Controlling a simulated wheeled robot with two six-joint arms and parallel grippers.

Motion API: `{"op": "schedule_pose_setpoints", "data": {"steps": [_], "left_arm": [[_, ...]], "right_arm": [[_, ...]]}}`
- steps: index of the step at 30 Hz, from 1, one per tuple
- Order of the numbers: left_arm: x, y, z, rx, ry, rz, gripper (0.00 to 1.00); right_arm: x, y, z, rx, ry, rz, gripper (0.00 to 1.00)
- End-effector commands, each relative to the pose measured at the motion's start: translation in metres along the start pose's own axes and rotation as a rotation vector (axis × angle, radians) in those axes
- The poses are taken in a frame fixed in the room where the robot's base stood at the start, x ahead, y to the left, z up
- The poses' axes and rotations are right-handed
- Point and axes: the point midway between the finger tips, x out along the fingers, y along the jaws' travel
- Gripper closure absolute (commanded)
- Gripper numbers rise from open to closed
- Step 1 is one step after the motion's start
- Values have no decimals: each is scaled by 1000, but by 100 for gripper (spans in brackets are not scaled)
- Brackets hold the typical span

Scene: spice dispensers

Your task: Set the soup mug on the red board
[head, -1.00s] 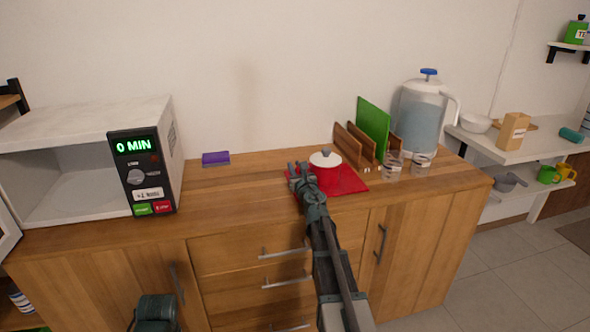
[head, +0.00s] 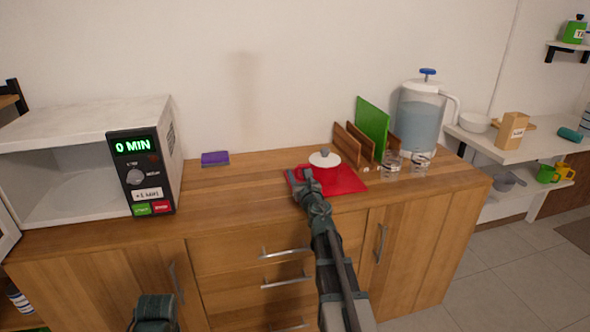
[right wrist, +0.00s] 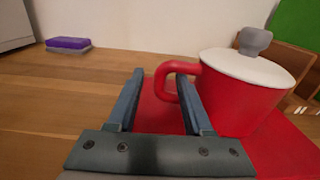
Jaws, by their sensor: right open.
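The soup mug (right wrist: 235,100) is red with a white lid and grey knob. It stands upright on the red board (head: 347,181), near its back edge; its lid also shows in the head view (head: 325,159). My right gripper (head: 302,181) is at the mug's left, over the board's left part. In the right wrist view the gripper (right wrist: 162,76) is open, with the mug's handle showing between and behind the fingers. I cannot tell whether the right finger is inside the handle loop. Only a dark piece of my left arm shows at the bottom of the head view.
A wooden rack with a green board (head: 372,127), glasses (head: 391,163) and a water dispenser (head: 419,115) stand to the right. A purple sponge (head: 215,158) lies to the left. An open microwave (head: 90,160) stands at far left.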

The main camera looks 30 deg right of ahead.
Motion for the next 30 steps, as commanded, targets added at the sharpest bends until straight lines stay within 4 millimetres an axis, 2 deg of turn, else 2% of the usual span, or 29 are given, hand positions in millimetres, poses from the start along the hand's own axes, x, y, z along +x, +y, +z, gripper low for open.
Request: {"op": "schedule_pose_setpoints", "data": {"steps": [1, 3, 6, 10, 27, 30], "left_arm": [[0, 0, 0, 0, 0, 0, 51], [0, 0, 0, 0, 0, 0, 51], [0, 0, 0, 0, 0, 0, 51], [0, 0, 0, 0, 0, 0, 51], [0, 0, 0, 0, 0, 0, 51], [-8, -1, 0, 0, 0, 0, 51]], "right_arm": [[-17, 0, 0, 0, 0, -1, 49], [-32, 1, 0, 0, 0, -1, 49], [-52, 1, 0, 0, 0, 0, 49], [-68, 1, 0, 0, 0, 0, 49], [-71, 0, 0, 1, 0, 0, 49], [-71, 4, 9, 52, -5, -16, 49]]}}
